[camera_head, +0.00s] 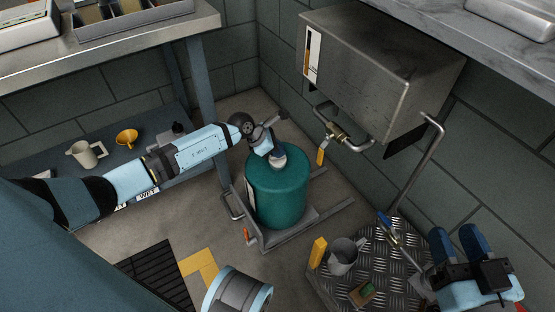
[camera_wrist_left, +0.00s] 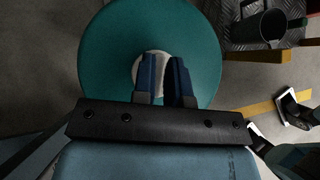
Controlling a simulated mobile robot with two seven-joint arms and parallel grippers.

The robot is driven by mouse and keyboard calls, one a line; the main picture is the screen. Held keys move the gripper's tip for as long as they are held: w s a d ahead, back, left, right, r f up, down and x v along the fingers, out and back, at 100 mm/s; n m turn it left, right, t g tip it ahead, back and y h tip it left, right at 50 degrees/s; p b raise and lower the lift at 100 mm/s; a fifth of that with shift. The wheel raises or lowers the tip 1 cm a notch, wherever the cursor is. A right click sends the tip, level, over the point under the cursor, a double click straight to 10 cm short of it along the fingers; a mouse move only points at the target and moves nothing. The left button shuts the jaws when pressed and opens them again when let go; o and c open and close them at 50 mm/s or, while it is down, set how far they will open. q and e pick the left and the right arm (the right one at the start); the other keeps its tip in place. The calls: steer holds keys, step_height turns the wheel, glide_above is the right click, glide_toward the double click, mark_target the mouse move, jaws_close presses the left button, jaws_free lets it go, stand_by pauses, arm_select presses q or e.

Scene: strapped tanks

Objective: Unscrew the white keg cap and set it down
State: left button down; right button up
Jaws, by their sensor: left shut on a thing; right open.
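The green keg (camera_head: 277,197) stands upright on a low metal stand in the corner, and it fills the upper middle of the left wrist view (camera_wrist_left: 105,50). The white keg cap (camera_head: 279,161) is at the centre of its top, and it shows between the fingers in the left wrist view (camera_wrist_left: 161,63). My left gripper (camera_head: 275,154) reaches down from above, shut on the cap, with its blue fingers on either side (camera_wrist_left: 166,72). My right gripper (camera_head: 458,238) is open and empty at the lower right, over the diamond-plate surface.
The diamond-plate surface (camera_head: 392,277) holds a grey mug (camera_head: 342,256) and a yellow block (camera_head: 318,252). A metal tank (camera_head: 380,75) with a valve hangs on the wall above and right of the keg. A jug (camera_head: 85,154) and yellow funnel (camera_head: 127,137) stand on the left shelf.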

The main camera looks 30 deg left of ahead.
stand_by(0.5)
arm_select(q)
steer(key=shift+r+p, duration=0.3)
steer(key=shift+p, duration=0.55)
steer(key=shift+n+t+y+p, duration=0.3)
steer(key=shift+n+p, duration=0.4)
steer(key=shift+p, duration=0.45)
steer(key=shift+n+t+p, duration=0.3)
steer(key=shift+n+p, duration=0.1)
steer(key=shift+p, duration=0.3)
steer(key=shift+f+y, duration=0.2)
steer(key=shift+y, duration=0.1)
steer(key=shift+n+y+p, duration=0.3)
steer(key=shift+n+p, duration=0.3)
steer(key=shift+p, duration=0.65)
steer(key=shift+n+t+p, duration=0.3)
steer(key=shift+n+p, duration=0.1)
steer(key=shift+p, duration=0.45)
steer(key=shift+y+p, duration=0.3)
arm_select(e)
step_height(320, 180, up, 9)
steer(key=s+m+t, duration=0.2)
steer(key=m, duration=0.1)
steer(key=shift+a+t, duration=0.2)
steer(key=shift+t, duration=0.2)
